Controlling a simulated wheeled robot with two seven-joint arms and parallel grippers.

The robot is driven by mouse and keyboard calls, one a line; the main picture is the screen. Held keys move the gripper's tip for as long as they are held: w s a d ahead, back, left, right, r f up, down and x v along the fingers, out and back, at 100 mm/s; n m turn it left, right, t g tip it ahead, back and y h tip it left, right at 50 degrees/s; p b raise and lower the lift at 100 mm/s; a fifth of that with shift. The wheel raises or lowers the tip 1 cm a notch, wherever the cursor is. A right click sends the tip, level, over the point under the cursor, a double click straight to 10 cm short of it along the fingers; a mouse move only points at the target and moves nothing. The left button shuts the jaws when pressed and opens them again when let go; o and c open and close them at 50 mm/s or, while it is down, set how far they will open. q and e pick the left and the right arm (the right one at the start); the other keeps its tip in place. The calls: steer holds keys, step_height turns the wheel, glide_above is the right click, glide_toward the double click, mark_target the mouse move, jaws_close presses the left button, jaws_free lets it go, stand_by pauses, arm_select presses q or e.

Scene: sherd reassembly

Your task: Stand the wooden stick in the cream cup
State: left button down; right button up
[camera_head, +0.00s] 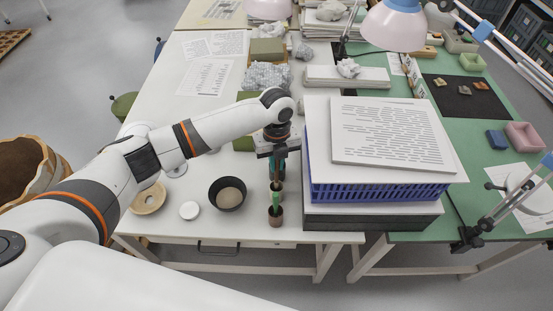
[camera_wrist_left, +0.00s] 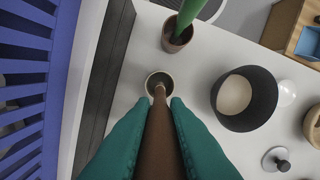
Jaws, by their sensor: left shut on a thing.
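My left gripper (camera_head: 278,157), with teal fingers, is shut on the brown wooden stick (camera_wrist_left: 160,135). The stick points down from the fingers, and a little of it shows in the head view (camera_head: 276,173). The small cream cup (camera_wrist_left: 151,78) with a dark inside is right below the stick. The stick's lower end overlaps the cup's mouth in the wrist view; I cannot tell how deep it reaches. The cup also shows under the gripper in the head view (camera_head: 280,187), partly hidden. My right gripper is not in view.
A brown pot (camera_head: 276,219) holding a green stick stands in front of the cup. A dark bowl (camera_head: 228,194), a white lid (camera_head: 189,210) and a beige ring (camera_head: 149,198) lie to the left. A blue crate (camera_head: 385,191) stacked with boards stands close on the right.

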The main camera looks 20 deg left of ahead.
mark_target(277, 170)
arm_select(q)
step_height(277, 170, down, 2)
steer(key=shift+f+b, duration=0.2)
steer(key=shift+b, duration=0.3)
steer(key=shift+f+b, duration=0.6)
steer(key=shift+f, duration=0.65)
steer(key=c, duration=1.3)
jaws_free()
steer(key=shift+c, duration=0.2)
steer(key=shift+r, duration=0.1)
steer(key=shift+w+r, duration=0.1)
steer(key=shift+r, duration=0.25)
steer(key=r, duration=0.3)
steer(key=r+b, duration=0.1)
steer(key=r, duration=0.7)
steer(key=shift+w+a+r, duration=0.1)
steer(key=shift+w+a, duration=0.05)
steer(key=shift+w, duration=0.2)
